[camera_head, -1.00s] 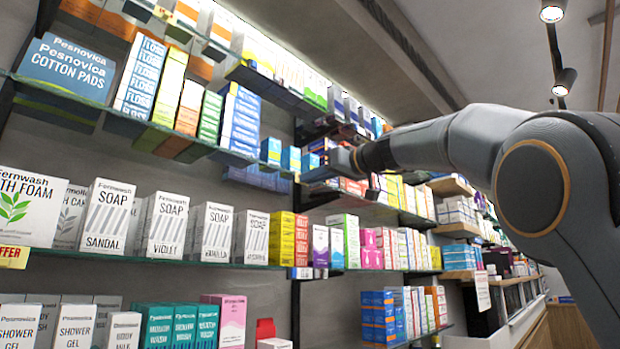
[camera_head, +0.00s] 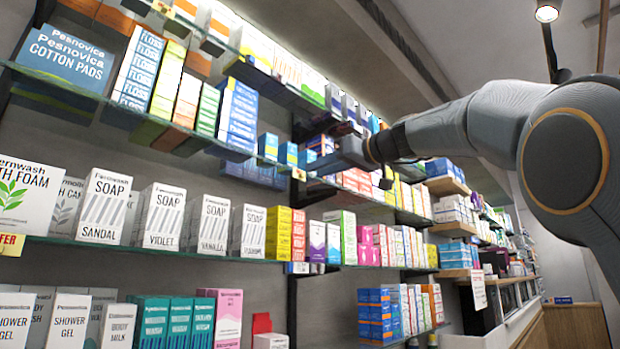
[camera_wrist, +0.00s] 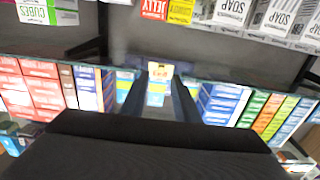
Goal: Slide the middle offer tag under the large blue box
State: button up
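A large blue Pesnovica cotton pads box (camera_head: 68,58) stands at the left end of the upper glass shelf in the head view. A small pale offer tag (camera_wrist: 160,70) with reddish print is on the shelf edge in the wrist view, ahead of my fingers. A small tag (camera_head: 298,174) on that shelf edge in the head view seems to be the same one. My gripper (camera_wrist: 158,88) has its fingers apart, one on each side of the tag's line; I cannot tell whether they touch it. My gripper (camera_head: 318,166) reaches toward the shelf edge.
Another offer tag (camera_head: 11,244) is on the lower shelf's edge at far left, and one (camera_head: 162,8) is on the top shelf. Floss boxes (camera_head: 138,68) stand beside the blue box. Soap boxes (camera_head: 105,208) line the shelf below. Small blue boxes (camera_head: 268,147) stand near my gripper.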

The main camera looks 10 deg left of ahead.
jog(key=b+v, duration=0.1)
jog(key=v, duration=0.2)
jog(key=shift+s+d, duration=0.15)
jog(key=shift+s, duration=0.05)
jog(key=shift+f, duration=0.1)
dwell(0.3)
jog(key=w+d+f+m+g+h+p, duration=0.1)
jog(key=w+d+f+m+h, duration=0.1)
jog(key=f, duration=0.8)
jog(key=w+d+f+m+h, duration=0.2)
jog(key=w+f+m+h, duration=0.1)
jog(key=f, duration=0.7)
jog(key=s+d+f+m+g+h+p, duration=0.1)
jog(key=s+d+f+m+g+h, duration=0.15)
jog(key=f, duration=0.85)
jog(key=s+d+f+m+g+h+p, duration=0.1)
jog(key=s+d+f, duration=0.15)
jog(key=f, duration=0.75)
jog(key=s+d+f+g+h, duration=0.2)
jog(key=s+d+f, duration=0.2)
jog(key=s+f, duration=0.6)
jog(key=s+d+f+m+g+h+p, duration=0.1)
jog(key=s+d+f, duration=0.3)
jog(key=s+f, duration=0.7)
jog(key=s+d+f+m+g+h+p, duration=0.1)
jog(key=s+d+f+g+h, duration=0.1)
jog(key=s+f, duration=0.9)
jog(key=shift+s+d+g+h, duration=0.35)
jog(key=shift+s+d+g, duration=0.4)
jog(key=shift+d, duration=0.15)
